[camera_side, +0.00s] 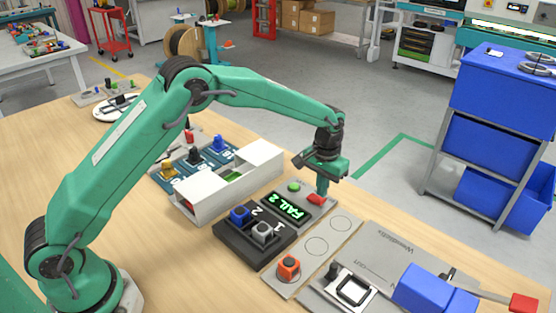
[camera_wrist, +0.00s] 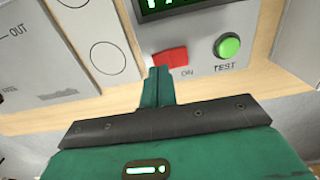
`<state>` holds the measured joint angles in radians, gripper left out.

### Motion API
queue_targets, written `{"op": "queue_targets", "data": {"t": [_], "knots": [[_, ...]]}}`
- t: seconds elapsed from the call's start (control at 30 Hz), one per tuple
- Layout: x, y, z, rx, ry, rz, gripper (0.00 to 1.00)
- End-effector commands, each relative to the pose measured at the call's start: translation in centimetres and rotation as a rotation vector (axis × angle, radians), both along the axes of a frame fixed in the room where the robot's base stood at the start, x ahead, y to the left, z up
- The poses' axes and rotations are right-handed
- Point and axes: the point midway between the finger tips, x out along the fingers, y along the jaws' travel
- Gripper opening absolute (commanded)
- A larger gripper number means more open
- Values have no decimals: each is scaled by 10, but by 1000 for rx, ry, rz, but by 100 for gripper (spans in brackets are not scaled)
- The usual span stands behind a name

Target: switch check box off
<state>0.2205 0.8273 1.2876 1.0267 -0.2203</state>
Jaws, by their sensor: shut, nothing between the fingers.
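The check box (camera_side: 308,205) is a grey panel with a lit display (camera_side: 286,208) reading "FAIL 2", a green button (camera_side: 294,187) and a red switch (camera_side: 316,200). In the wrist view the green button (camera_wrist: 228,47) is labelled "TEST", and the red switch (camera_wrist: 170,57) has lettering beside it that looks like "ON". My gripper (camera_side: 322,191) is shut and empty, pointing down at the switch. In the wrist view its fingertips (camera_wrist: 160,72) are right at the switch's near edge and cover a little of it. I cannot tell whether they touch.
A black holder (camera_side: 252,250) with blue and grey pieces adjoins the check box. A grey plate (camera_side: 318,245) with circles carries an orange piece (camera_side: 288,267). A white open box (camera_side: 228,182) stands to the left. A blue tool (camera_side: 432,290) lies at the front right.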

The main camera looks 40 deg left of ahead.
Motion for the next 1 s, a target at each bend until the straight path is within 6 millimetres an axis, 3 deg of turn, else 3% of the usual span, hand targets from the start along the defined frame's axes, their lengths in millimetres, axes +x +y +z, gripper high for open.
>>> {"op": "queue_targets", "data": {"t": [1.0], "knots": [[0,0,-10,0,1,0,0]]}}
